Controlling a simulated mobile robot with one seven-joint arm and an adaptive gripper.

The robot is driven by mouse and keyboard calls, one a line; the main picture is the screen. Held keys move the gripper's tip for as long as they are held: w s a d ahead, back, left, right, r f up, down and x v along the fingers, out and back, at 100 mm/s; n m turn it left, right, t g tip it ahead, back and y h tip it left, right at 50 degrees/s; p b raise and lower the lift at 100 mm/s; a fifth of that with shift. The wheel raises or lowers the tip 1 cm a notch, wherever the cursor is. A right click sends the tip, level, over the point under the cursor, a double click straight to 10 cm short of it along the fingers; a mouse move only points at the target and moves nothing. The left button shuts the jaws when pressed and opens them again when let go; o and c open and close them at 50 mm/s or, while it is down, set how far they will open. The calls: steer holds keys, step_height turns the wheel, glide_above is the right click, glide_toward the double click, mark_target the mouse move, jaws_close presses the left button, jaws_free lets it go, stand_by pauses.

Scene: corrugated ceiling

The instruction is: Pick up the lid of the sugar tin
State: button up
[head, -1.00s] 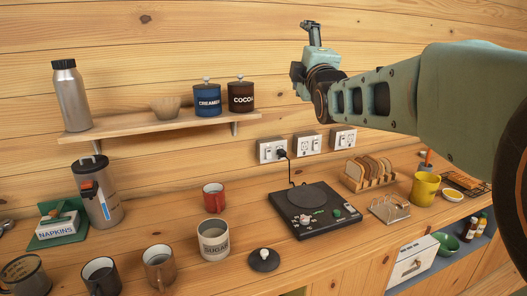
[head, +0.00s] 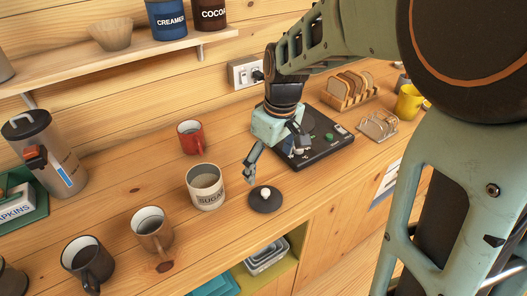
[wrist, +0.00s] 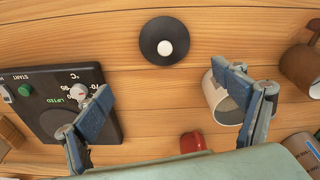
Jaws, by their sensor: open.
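The sugar tin's lid (head: 266,199) is a dark round disc with a white knob, lying flat on the counter right of the tin. It also shows in the wrist view (wrist: 155,40), at the top middle. The sugar tin (head: 206,187) is cream, labelled SUGAR, and stands upright without its lid. In the wrist view the tin (wrist: 220,101) is partly hidden behind a finger. My gripper (head: 274,153) is open and empty above the counter, behind the lid and apart from it. In the wrist view its fingers (wrist: 170,103) are spread wide, with bare wood between them.
A black hot plate (head: 325,148) lies right of my gripper. A red mug (head: 191,137) stands behind the tin, and a brown mug (head: 152,230) and a dark mug (head: 88,262) stand left. The counter's front edge is close to the lid.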

steer(key=shift+s+f, duration=0.3)
steer(key=shift+s, duration=0.15)
glide_above(266, 191)
steer(key=f, duration=0.4)
steer(key=shift+s+d+f, duration=0.2)
steer(key=shift+s+f, duration=0.1)
steer(key=shift+f, duration=0.05)
steer(key=shift+w+a+f, duration=0.15)
steer(key=shift+f, duration=1.35)
steer(key=shift+w+a+f, duration=0.1)
steer(key=shift+f, duration=1.35)
steer(key=shift+c, duration=0.6)
